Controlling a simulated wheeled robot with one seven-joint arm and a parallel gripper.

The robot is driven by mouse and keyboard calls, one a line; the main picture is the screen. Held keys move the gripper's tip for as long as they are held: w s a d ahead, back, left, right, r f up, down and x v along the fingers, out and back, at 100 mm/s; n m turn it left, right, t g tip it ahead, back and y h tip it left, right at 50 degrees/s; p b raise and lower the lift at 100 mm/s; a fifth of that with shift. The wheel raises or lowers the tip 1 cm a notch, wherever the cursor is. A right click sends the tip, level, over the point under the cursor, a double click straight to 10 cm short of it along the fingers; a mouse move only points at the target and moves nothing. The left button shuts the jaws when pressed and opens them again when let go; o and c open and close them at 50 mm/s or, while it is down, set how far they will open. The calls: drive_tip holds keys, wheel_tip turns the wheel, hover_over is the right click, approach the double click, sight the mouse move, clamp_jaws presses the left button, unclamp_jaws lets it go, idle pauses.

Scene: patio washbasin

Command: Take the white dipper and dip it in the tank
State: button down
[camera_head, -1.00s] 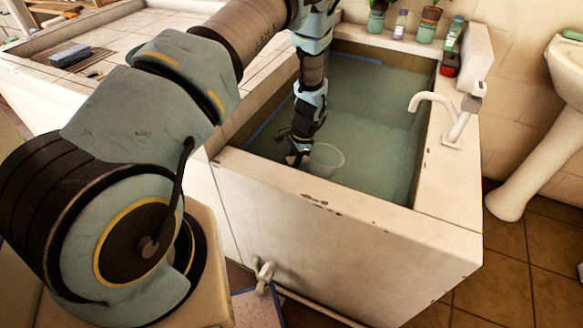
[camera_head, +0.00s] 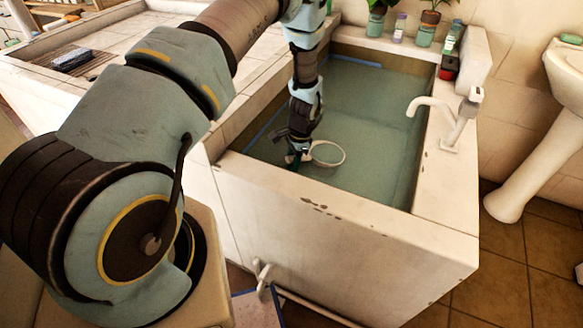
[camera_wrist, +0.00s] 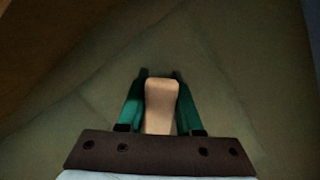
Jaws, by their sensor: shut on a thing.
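The white dipper (camera_head: 344,158) is in the tank (camera_head: 330,235), near its front left side. Only its round pale rim shows clearly at the water surface; its cup below is hidden by the greenish water. My gripper (camera_head: 296,158) is low inside the tank, left of the rim and close to the water. In the wrist view my gripper (camera_wrist: 159,74) has its two green fingers on either side of the pale dipper handle (camera_wrist: 160,105), shut on it.
A white faucet (camera_head: 440,105) reaches over the tank's right side. Potted plants (camera_head: 427,30), bottles and a red-and-black item (camera_head: 448,68) line the back ledge. A pedestal sink (camera_head: 565,90) stands at right. A wide tiled basin (camera_head: 120,35) lies at left. Open water surrounds the dipper's right and rear.

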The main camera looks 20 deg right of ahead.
drive_tip(key=shift+r, duration=0.6)
drive_tip(key=shift+r+p, duration=1.7)
drive_tip(key=shift+r, duration=0.8)
wheel_tip(320, 180, up, 16)
drive_tip(key=h+p, duration=0.2)
drive_tip(key=p, duration=0.8)
wheel_tip(320, 180, up, 6)
hover_over(291, 158)
drive_tip(key=shift+d+p, duration=0.15)
drive_tip(key=shift+p, duration=0.15)
